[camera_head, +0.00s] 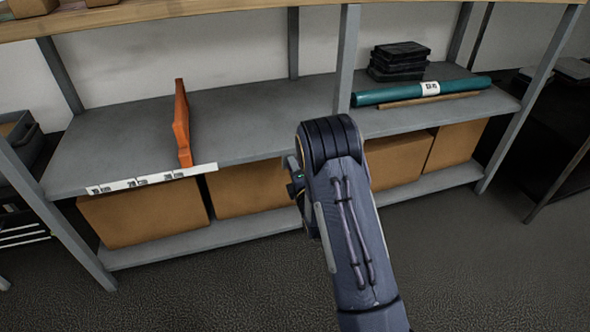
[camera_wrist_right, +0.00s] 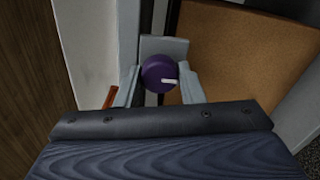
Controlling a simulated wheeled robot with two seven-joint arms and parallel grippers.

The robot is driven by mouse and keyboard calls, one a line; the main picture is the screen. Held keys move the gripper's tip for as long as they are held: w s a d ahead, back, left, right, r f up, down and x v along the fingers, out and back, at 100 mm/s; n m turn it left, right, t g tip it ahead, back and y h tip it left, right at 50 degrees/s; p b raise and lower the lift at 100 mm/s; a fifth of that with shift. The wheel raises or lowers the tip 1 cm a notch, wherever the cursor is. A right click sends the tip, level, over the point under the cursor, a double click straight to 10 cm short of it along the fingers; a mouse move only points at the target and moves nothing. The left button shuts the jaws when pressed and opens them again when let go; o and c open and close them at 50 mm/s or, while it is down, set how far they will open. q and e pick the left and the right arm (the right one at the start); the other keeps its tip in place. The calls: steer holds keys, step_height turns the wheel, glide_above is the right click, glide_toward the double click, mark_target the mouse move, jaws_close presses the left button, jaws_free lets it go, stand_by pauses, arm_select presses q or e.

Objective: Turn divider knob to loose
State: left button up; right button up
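The knob (camera_wrist_right: 158,73) is a purple round cap in the right wrist view. Its white pointer is directed to the picture's right. My right gripper (camera_wrist_right: 159,80) has one grey finger on each side of it with hardly any gap; I cannot tell whether they press on it. In the head view my right arm reaches up to the shelf's front edge, and its forearm hides most of the right gripper (camera_head: 297,178) and the knob. An orange divider (camera_head: 181,124) stands upright on the middle shelf (camera_head: 110,133), left of my arm. My left gripper is not in view.
Cardboard boxes (camera_head: 145,212) fill the lower shelf (camera_head: 230,235). A teal roll (camera_head: 405,94) and stacked black cases (camera_head: 397,72) lie on the right part of the middle shelf. Grey posts (camera_head: 346,60) frame the rack. The shelf around the divider is clear.

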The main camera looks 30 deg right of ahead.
steer(key=o, duration=0.4)
steer(key=p+v, duration=0.2)
steer(key=v, duration=0.5)
steer(key=shift+s, duration=0.4)
